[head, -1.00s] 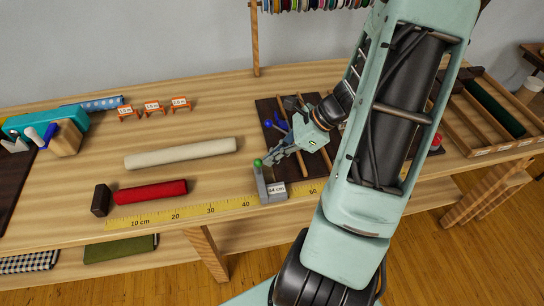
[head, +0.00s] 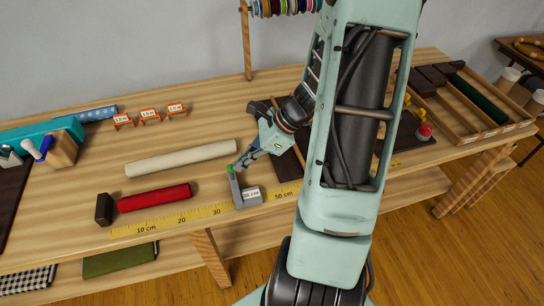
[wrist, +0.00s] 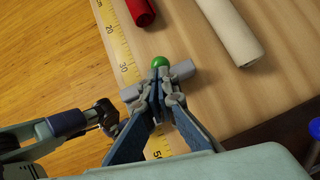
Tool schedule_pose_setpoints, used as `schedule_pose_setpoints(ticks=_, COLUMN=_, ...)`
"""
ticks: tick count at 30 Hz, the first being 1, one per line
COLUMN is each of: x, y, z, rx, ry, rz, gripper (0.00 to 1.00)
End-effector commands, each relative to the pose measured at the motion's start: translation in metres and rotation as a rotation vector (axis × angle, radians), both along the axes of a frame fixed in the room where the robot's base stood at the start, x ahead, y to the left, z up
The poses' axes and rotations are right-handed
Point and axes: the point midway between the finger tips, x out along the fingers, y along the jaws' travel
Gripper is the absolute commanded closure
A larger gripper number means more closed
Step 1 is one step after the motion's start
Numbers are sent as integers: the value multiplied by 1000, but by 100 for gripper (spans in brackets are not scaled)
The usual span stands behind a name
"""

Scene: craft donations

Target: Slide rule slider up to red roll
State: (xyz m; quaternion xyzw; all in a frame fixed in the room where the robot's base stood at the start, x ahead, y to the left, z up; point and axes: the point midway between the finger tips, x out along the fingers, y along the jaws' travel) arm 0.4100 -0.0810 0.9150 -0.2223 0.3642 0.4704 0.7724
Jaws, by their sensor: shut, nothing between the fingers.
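The grey rule slider (head: 237,187), with a green knob and a white label, stands on the yellow rule (head: 190,217), between its 30 and 50 marks. The red roll (head: 153,198) lies along the back of the rule to the left, with a clear gap to the slider. In the wrist view the red roll (wrist: 141,11) is at the top and the slider (wrist: 182,69) shows beyond the fingers. My gripper (head: 239,166) is shut and empty, its tips at the right side of the slider's upright, seemingly touching; the fingers hide part of it.
A dark block (head: 104,209) stands at the red roll's left end. A cream roll (head: 180,158) lies behind. Small orange price stands (head: 149,115) are at the back left. The bench between slider and red roll is clear.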

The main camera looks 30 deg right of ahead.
Motion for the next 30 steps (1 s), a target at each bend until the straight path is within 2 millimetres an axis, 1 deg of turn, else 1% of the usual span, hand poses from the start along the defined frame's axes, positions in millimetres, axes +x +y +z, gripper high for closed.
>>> schedule_pose_setpoints(ticks=1, x=1, y=9, z=-1, rx=1, ry=1, rz=5, gripper=100)
schedule_pose_setpoints(ticks=5, x=8, y=34, z=-2, rx=1, ry=1, rz=6, gripper=100)
schedule_pose_setpoints(ticks=9, x=18, y=69, z=-2, rx=2, ry=1, rz=9, gripper=100)
schedule_pose_setpoints(ticks=12, x=24, y=89, z=-2, rx=1, ry=1, rz=8, gripper=100)
schedule_pose_setpoints(ticks=15, x=28, y=104, z=-2, rx=1, ry=1, rz=5, gripper=100)
schedule_pose_setpoints(ticks=18, x=32, y=115, z=-1, rx=0, ry=1, rz=3, gripper=100)
schedule_pose_setpoints(ticks=21, x=34, y=120, z=-1, rx=0, ry=1, rz=2, gripper=100)
schedule_pose_setpoints(ticks=30, x=35, y=123, z=0, rx=0, ry=1, rz=-1, gripper=100)
